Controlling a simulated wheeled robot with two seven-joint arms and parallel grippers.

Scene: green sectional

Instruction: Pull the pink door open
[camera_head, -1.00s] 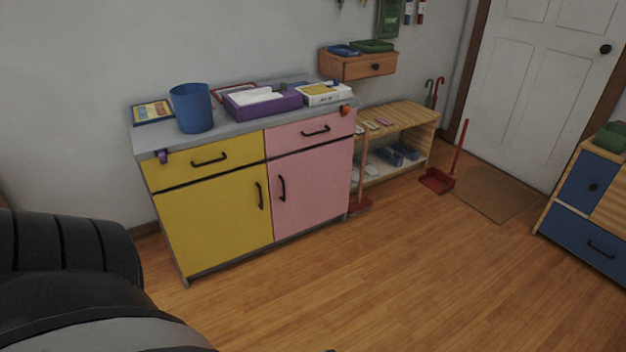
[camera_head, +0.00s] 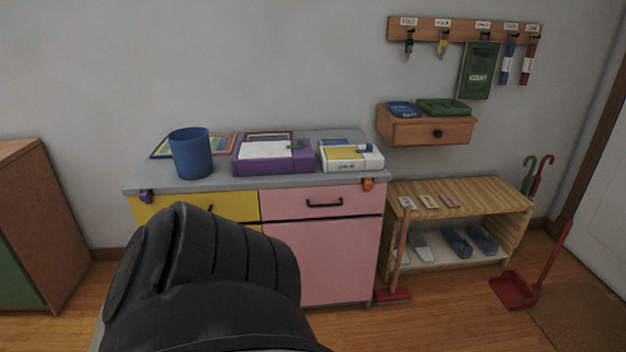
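The pink door (camera_head: 325,262) is the lower right front of the low cabinet, below a pink drawer (camera_head: 350,203) with a black handle. The door looks shut. Its own handle is hidden behind my black arm (camera_head: 210,270), which fills the lower left middle of the view. The arm also covers most of the yellow door to the left and part of the yellow drawer (camera_head: 235,205). Neither of my grippers shows in the head view.
A blue bin (camera_head: 190,153), a purple tray (camera_head: 273,157) and a white box (camera_head: 350,157) stand on the cabinet top. A red broom (camera_head: 393,293) stands beside the cabinet's right side, before a wooden shoe bench (camera_head: 480,190). A red dustpan (camera_head: 513,289) is farther right.

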